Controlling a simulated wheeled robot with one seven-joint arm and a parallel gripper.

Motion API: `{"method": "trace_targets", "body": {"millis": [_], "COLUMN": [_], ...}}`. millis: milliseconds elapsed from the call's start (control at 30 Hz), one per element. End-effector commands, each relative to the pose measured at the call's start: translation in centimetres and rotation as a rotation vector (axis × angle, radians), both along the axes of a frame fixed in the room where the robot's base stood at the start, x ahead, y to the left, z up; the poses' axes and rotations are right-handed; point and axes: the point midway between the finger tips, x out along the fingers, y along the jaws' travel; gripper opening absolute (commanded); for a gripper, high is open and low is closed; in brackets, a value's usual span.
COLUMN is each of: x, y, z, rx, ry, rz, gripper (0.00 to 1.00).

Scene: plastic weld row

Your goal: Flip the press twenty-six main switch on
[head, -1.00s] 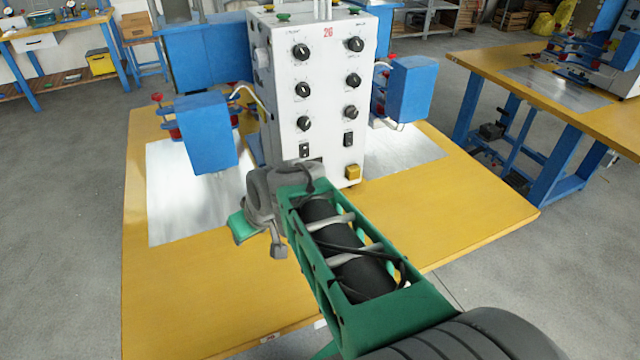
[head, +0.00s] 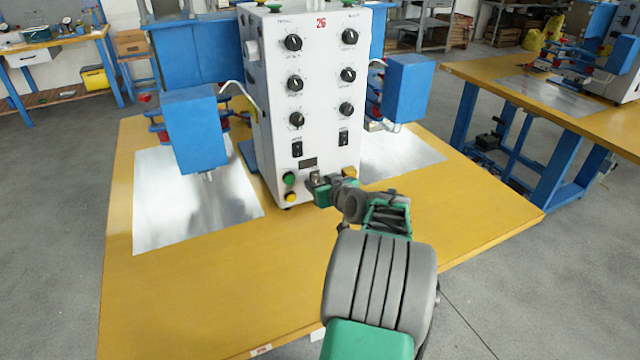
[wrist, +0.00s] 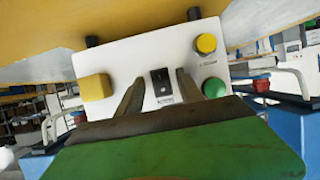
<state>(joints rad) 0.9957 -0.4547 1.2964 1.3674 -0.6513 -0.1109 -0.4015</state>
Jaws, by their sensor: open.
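The white press (head: 268,120) marked 26 stands on the yellow table. In the wrist view, which looks upside down, a small black switch (wrist: 162,83) with a label sits low on the press front (wrist: 143,62). Its on or off position is too small to tell. My gripper (wrist: 159,77) is open, with one finger on each side of this switch; I cannot tell whether it touches. In the head view my gripper (head: 314,182) is at the lower middle of the press front and hides this switch.
A green button (head: 289,179) and a yellow button (head: 291,197) are left of my gripper; a yellow block (head: 349,172) is right. Blue boxes (head: 195,130) (head: 409,88) flank the press. The front tabletop (head: 220,300) is clear.

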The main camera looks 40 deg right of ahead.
Motion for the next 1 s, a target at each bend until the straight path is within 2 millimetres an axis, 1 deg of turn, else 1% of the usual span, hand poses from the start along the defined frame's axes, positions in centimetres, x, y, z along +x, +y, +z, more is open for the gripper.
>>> {"method": "trace_targets", "body": {"millis": [233,700,767,1000], "x": [0.12,0.09,0.09,0.09], "y": [-0.05,-0.03,-0.03,-0.02], "z": [-0.05,-0.05,-0.05,-0.06], "rx": [0.000,0.000,0.000,0.000], "ry": [0.000,0.001,0.001,0.001], "rz": [-0.001,0.000,0.000,0.000], "gripper": [0.43,0.04,0.00,0.00]}}
